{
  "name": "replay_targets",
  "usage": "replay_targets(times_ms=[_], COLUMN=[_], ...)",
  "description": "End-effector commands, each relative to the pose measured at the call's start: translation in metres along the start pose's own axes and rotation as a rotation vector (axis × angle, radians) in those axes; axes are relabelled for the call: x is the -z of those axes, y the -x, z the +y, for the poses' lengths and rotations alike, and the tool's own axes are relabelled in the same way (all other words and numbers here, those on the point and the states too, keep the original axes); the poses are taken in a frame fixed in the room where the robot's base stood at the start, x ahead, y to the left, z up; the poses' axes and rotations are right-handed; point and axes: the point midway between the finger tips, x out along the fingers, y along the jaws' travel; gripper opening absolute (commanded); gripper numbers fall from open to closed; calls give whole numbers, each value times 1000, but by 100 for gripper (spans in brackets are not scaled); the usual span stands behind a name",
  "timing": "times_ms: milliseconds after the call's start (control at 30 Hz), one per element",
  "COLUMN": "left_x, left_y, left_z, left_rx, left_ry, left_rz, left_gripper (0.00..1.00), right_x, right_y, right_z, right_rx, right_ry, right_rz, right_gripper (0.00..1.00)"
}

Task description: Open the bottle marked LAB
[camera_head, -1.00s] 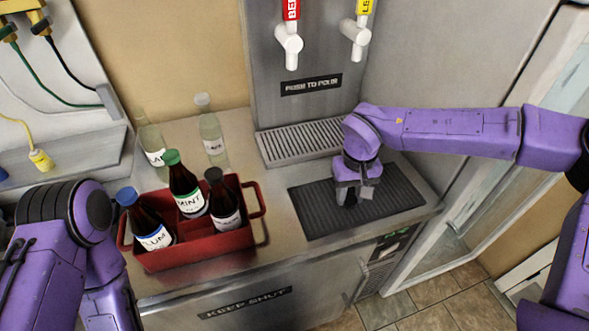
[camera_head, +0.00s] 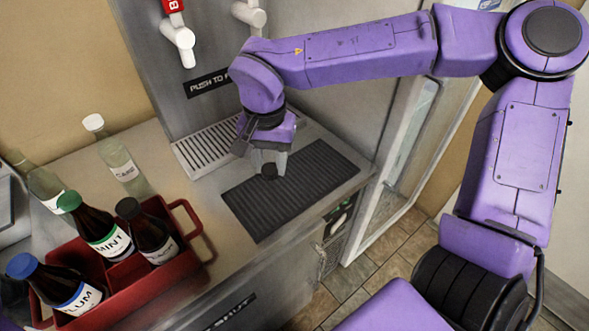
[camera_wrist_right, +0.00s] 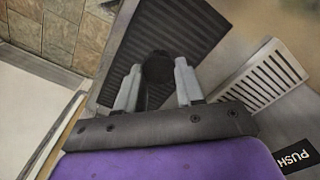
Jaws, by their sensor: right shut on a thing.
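My right gripper (camera_head: 269,165) is shut on a small round black cap (camera_head: 269,172) over the ribbed black mat (camera_head: 295,195). The cap also shows between the fingertips in the right wrist view (camera_wrist_right: 158,68); I cannot tell whether it touches the mat. A clear bottle (camera_head: 42,184) stands behind the red crate at far left, its neck seemingly bare. Its label is too small to read surely now; earlier it seemed to begin with "LA". A second clear bottle (camera_head: 120,162) has a white cap and another label. My left gripper is out of view.
The red crate (camera_head: 190,215) holds dark bottles: blue-capped (camera_head: 60,285), green-capped MINT (camera_head: 95,228) and black-capped (camera_head: 147,232). A drip grate (camera_head: 205,147) and dispenser with taps (camera_head: 178,43) stand behind the mat. The counter between crate and mat is clear.

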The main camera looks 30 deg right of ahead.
Motion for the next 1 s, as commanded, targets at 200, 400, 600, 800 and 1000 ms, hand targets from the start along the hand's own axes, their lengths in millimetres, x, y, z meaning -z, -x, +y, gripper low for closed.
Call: replay_targets(times_ms=[200,400,600,800,1000], left_x=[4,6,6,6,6], left_y=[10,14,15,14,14], left_z=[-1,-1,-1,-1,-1], left_rx=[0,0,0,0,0], left_ry=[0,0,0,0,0], left_rz=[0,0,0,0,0], left_gripper=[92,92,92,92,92], right_x=[40,64,77,77,76], right_y=[-26,-58,-82,-106,-105], right_z=[19,31,37,36,36], right_rx=[-1,0,-2,0,1], right_ry=[0,1,2,3,2], right_rz=[-4,-2,-1,0,0], right_gripper=[1,1,1,1,1])
